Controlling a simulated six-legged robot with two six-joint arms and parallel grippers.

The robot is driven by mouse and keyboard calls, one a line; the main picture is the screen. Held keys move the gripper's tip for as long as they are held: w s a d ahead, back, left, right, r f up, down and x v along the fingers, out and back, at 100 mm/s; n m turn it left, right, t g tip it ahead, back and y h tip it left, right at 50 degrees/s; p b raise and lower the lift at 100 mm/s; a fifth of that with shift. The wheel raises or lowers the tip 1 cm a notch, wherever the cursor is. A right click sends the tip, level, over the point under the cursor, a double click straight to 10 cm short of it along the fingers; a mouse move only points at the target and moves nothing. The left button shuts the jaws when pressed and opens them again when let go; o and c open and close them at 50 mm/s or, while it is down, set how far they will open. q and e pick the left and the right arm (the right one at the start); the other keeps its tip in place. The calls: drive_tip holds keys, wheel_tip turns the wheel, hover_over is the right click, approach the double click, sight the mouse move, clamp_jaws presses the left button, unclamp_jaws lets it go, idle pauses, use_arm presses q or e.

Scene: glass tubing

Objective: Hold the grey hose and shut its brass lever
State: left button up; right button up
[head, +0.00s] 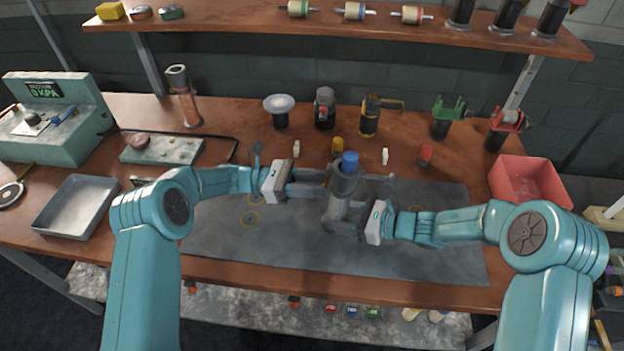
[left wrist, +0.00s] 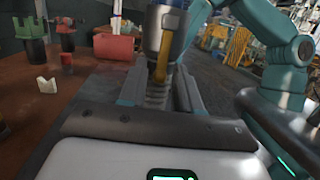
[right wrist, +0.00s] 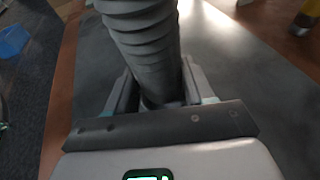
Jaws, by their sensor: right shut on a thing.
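The grey hose (head: 343,207) stands upright over the mat, its top end a grey fitting with a blue cap (head: 349,160). My right gripper (head: 350,222) is shut on the hose's lower part; the right wrist view shows the ribbed hose (right wrist: 145,45) between its fingers. My left gripper (head: 322,182) is higher, at the fitting, coming from the left. The brass lever (left wrist: 162,62) points down along the fitting, near these fingers; contact is unclear.
A grey mat (head: 270,245) covers the front middle of the bench. A red bin (head: 530,183) stands right, a metal tray (head: 75,207) left. Upright holders, including a green-topped one (head: 447,118), line the back. A shelf (head: 230,28) runs above.

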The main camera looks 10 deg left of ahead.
use_arm(q)
drive_tip(key=shift+a, duration=0.3)
use_arm(e)
drive_tip(key=shift+d+f, duration=0.1)
use_arm(q)
drive_tip(key=shift+w+a, duration=0.15)
drive_tip(key=shift+a, duration=0.2)
drive_tip(key=v, duration=1.1)
drive_tip(key=shift+f, duration=0.1)
use_arm(e)
drive_tip(key=o, duration=0.9)
drive_tip(key=shift+w, duration=0.1)
drive_tip(key=shift+c, duration=0.2)
drive_tip(key=shift+d, duration=0.1)
